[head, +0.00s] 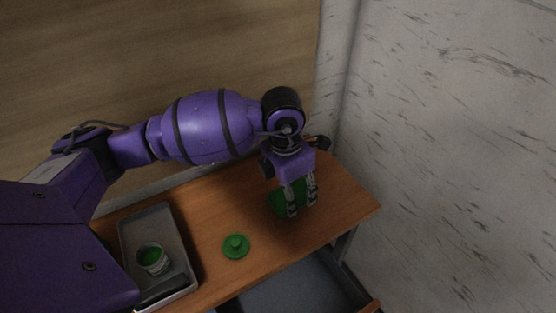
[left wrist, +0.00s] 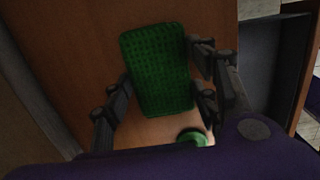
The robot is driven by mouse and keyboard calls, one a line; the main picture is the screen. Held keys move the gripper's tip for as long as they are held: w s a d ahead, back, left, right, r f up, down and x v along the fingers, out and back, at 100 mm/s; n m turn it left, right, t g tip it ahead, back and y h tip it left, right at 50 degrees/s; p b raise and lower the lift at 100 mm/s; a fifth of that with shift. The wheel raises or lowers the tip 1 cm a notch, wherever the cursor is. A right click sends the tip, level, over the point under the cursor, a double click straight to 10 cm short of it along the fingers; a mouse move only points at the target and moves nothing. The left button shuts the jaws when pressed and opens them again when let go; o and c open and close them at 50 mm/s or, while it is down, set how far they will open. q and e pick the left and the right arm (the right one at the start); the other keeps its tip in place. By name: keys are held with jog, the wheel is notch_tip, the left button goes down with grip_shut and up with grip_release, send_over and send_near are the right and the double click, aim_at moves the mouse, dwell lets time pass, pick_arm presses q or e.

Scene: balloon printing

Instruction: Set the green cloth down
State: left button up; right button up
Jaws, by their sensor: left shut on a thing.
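The green cloth (head: 280,199) is a flat rectangle with a woven texture, near the right end of the wooden table. It also shows in the left wrist view (left wrist: 158,65), between the fingers. My left gripper (head: 302,206) points down at the cloth and is shut on it, with fingers on both sides. In the left wrist view the gripper (left wrist: 160,98) has the cloth in its jaws. I cannot tell whether the cloth touches the tabletop. My right gripper is not in view.
The wooden table (head: 217,212) stands against walls. A green knobbed disc (head: 236,246) lies mid-table, left of the cloth. A grey tray (head: 128,235) at the left holds a pot of green paint (head: 153,259). A drawer (head: 290,290) is open at the front.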

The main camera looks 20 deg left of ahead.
pick_arm(q)
jog(key=shift+w+f, duration=0.15)
jog(key=shift+f, duration=1.4)
jog(key=shift+f, duration=0.1)
jog(key=shift+f, duration=0.15)
jog(key=o, duration=1)
jog(key=shift+o, duration=0.2)
jog(key=r, duration=0.8)
jog(key=s+a+r, duration=0.1)
jog(key=r, duration=0.3)
jog(key=shift+r, duration=0.25)
